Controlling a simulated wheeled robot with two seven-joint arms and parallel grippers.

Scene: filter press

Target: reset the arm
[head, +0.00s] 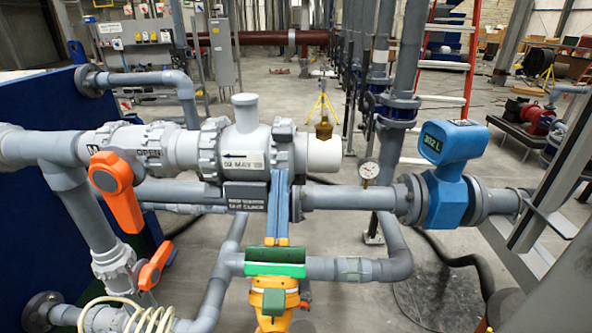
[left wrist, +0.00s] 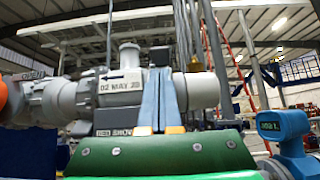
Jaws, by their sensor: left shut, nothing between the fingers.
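My left gripper (head: 280,174) is in the lower middle of the head view, its green and yellow body low and its two blue fingers pointing up and forward. The fingers lie together with nothing between them. They overlap the right part of the grey filter body (head: 236,145) in the picture; I cannot tell whether they touch it. In the left wrist view the blue fingers (left wrist: 161,80) rise in front of the same filter body (left wrist: 108,95), marked "02 MAY". My right gripper does not show.
Orange valve handles (head: 115,188) (head: 155,265) sit on the pipes at left. A pressure gauge (head: 368,171) and a blue flow meter (head: 452,172) are on the right. A coiled cream hose (head: 140,318) is low left. Open floor lies behind the pipes.

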